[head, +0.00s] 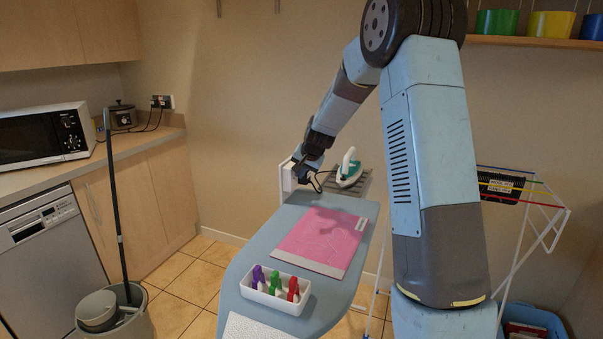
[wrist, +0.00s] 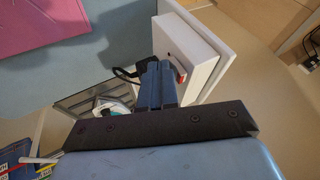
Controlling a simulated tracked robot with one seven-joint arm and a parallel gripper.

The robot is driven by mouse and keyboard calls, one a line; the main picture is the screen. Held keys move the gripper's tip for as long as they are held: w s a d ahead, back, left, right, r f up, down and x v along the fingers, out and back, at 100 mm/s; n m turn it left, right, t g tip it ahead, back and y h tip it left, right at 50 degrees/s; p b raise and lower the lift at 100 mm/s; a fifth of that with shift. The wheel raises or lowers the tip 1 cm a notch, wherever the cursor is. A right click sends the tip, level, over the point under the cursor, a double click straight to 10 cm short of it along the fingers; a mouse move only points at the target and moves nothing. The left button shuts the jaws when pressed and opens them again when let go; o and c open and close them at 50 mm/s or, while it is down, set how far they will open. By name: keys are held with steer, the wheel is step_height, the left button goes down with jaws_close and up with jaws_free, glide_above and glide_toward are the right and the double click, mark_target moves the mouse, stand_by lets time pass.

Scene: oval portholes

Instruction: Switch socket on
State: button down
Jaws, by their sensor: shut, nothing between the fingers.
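A white socket box (head: 288,178) stands at the far end of the ironing board, and it fills the upper middle of the wrist view (wrist: 188,48). A small red switch (wrist: 180,73) shows on its face, partly hidden by my fingers. A black plug with a cable (wrist: 127,75) sits at the socket, left of my fingers. My gripper (wrist: 158,66) is shut and empty, with its fingertips close to the socket's face beside the red switch. I cannot tell whether they touch. In the head view my gripper (head: 298,170) partly covers the socket.
A teal and white iron (head: 348,170) rests on a metal rack right of the socket. A pink mat (head: 322,238) and a white tray (head: 254,293) of coloured pegs lie on the ironing board (head: 250,250). A drying rack (head: 530,195) stands to the right.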

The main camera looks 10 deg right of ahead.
steer(key=shift+r, duration=0.15)
steer(key=shift+a+r, duration=0.1)
steer(key=shift+r, duration=0.55)
stand_by(0.4)
steer(key=s+d+r, duration=0.4)
steer(key=s+r, duration=0.3)
steer(key=r, duration=0.1)
steer(key=shift+s+d+r, duration=0.25)
steer(key=shift+s+d, duration=0.05)
steer(key=shift+d, duration=0.1)
